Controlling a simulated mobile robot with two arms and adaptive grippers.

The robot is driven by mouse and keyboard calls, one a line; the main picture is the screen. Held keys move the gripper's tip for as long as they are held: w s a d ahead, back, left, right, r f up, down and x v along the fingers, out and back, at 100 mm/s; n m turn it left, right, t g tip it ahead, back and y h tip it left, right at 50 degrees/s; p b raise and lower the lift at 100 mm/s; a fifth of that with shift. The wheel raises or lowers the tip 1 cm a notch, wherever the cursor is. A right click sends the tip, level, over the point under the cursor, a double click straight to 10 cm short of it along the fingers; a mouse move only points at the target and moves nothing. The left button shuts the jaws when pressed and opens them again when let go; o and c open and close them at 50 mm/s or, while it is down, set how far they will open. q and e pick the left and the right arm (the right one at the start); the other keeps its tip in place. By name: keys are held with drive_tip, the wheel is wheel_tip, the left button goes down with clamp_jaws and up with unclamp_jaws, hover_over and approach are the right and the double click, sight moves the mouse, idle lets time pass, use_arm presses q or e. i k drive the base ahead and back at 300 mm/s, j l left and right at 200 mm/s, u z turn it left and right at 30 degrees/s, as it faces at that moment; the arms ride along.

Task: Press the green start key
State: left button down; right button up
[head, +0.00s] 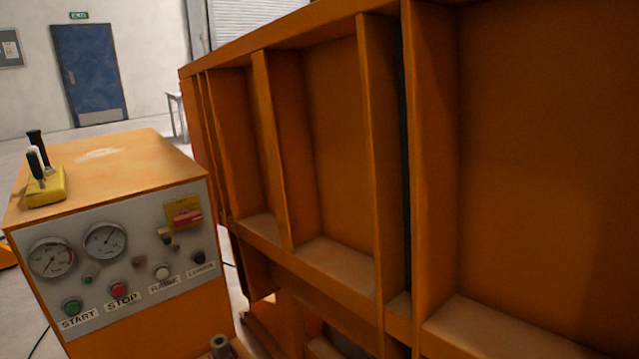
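The green start key (72,307) is a round button at the lower left of the grey control panel (133,304), just above the label START. The panel is on the front of an orange console (150,159) at the left of the head view. A red stop button (119,290) is just right of the green key, above the label STOP. A smaller green button or lamp (88,280) is above and between them. Neither of my grippers shows in the head view.
Two gauges, a white knob (161,272), a black knob (198,258) and a red switch (188,217) share the panel. A yellow lever box (46,187) stands on the console top. A large orange ribbed wall (334,198) fills the right side, close to the console.

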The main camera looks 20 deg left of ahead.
sight(73, 309)
drive_tip(key=j+u, duration=0.75)
drive_tip(key=u, duration=0.15)
drive_tip(key=j+u, duration=0.45)
drive_tip(key=i+l, duration=0.05)
drive_tip(key=l, duration=0.05)
